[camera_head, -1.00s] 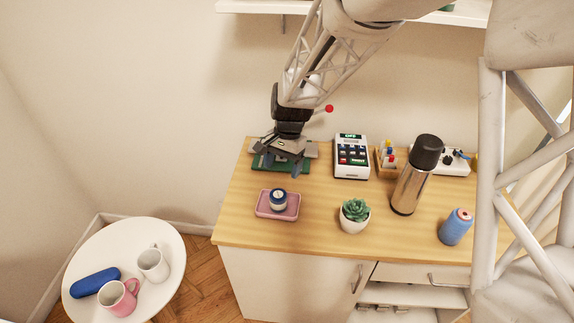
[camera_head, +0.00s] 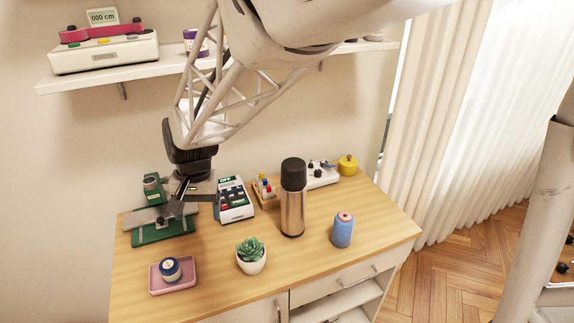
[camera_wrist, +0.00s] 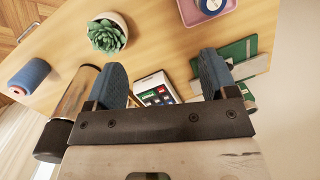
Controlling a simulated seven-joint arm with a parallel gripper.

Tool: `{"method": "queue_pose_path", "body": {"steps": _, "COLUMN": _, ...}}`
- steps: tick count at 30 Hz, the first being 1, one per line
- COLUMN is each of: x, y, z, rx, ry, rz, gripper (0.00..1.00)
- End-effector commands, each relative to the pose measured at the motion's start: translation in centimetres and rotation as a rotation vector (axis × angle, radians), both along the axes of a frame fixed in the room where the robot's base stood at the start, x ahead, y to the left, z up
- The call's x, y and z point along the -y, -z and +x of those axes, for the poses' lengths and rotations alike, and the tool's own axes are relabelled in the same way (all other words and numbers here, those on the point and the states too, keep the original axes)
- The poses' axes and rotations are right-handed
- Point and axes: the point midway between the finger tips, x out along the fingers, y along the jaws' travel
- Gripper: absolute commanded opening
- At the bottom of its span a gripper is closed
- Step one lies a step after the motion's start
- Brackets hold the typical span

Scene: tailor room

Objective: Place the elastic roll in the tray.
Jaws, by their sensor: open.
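A small dark blue roll with a pale top (camera_head: 170,267), which looks like the elastic roll, rests inside the pink tray (camera_head: 188,283) at the table's front left. In the wrist view, part of the roll (camera_wrist: 212,5) and the tray (camera_wrist: 190,14) show at the top edge. My gripper (camera_head: 194,208) is above the table's back left, over the green device and beside the calculator-like box, behind and apart from the tray. In the wrist view, the two blue fingers of my gripper (camera_wrist: 163,72) are spread with nothing between them.
The green device (camera_head: 160,233) lies close under my gripper. The keypad box (camera_head: 236,205), steel flask (camera_head: 292,205), potted succulent (camera_head: 251,257) and blue spool (camera_head: 342,231) stand to the right. A shelf (camera_head: 110,65) hangs above. Bare wood (camera_head: 213,262) lies between tray and plant.

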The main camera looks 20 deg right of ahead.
Motion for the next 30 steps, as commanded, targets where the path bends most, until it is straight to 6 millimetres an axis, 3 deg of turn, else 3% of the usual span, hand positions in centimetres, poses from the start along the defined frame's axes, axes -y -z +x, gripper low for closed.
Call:
{"method": "queue_pose_path", "body": {"steps": 3, "x": 2.5, "y": -2.0, "z": -1.9, "rx": 0.043, "ry": -0.024, "rz": -0.001, "gripper": 0.79}}
{"method": "queue_pose_path", "body": {"steps": 15, "x": 9.5, "y": -6.3, "z": -9.0, "rx": 0.173, "ry": -0.112, "rz": -0.032, "gripper": 0.79}}
{"method": "queue_pose_path", "body": {"steps": 30, "x": 15.6, "y": -8.7, "z": -18.4, "rx": 0.312, "ry": -0.213, "rz": -0.111, "gripper": 0.79}}
